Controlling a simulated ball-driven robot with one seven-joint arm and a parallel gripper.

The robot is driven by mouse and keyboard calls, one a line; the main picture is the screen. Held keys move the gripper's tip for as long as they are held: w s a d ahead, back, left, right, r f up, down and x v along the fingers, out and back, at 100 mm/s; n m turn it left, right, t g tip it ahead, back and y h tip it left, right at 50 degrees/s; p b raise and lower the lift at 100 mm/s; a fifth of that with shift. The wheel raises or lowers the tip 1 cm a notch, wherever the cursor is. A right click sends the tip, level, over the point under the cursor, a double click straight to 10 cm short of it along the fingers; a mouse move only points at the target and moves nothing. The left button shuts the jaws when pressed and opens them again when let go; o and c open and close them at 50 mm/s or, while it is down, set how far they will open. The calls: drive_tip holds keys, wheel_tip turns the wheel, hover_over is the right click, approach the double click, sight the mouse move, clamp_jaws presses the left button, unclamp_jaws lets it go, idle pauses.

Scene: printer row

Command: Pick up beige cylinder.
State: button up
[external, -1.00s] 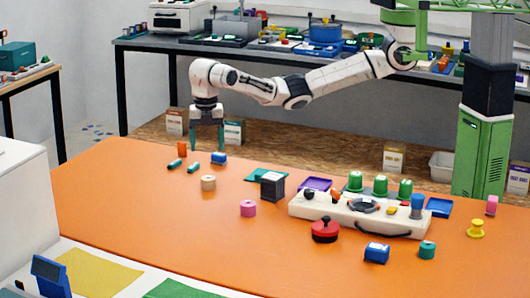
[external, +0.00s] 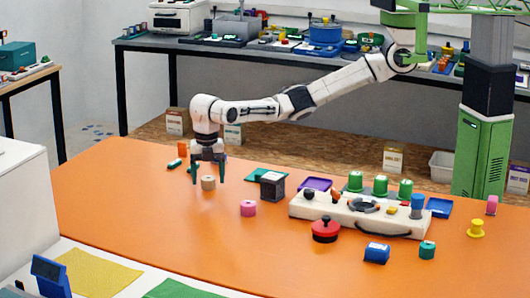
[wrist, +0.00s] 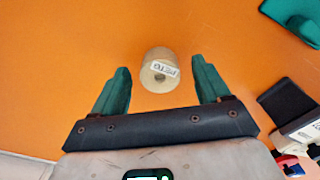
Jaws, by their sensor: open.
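The beige cylinder (external: 208,183) stands on the orange table, below and between my gripper's fingers in the external view. In the wrist view the beige cylinder (wrist: 160,71) has a pale label with dark print and a small hole in its top. My gripper (external: 208,175) points down, with its green fingers spread. In the wrist view my gripper (wrist: 162,82) is open and empty, and the cylinder shows between and slightly beyond the two fingertips. I cannot tell the exact height of the fingertips above the table.
An orange cylinder (external: 182,149) and a small green piece (external: 174,163) lie to the left. A white panel (external: 335,213) with knobs is farther right. The near orange table (external: 150,225) is clear.

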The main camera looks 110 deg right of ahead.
drive_tip(key=shift+c, duration=0.3)
drive_tip(key=c, duration=1.1)
drive_tip(key=shift+o, duration=0.2)
drive_tip(key=shift+r, duration=0.2)
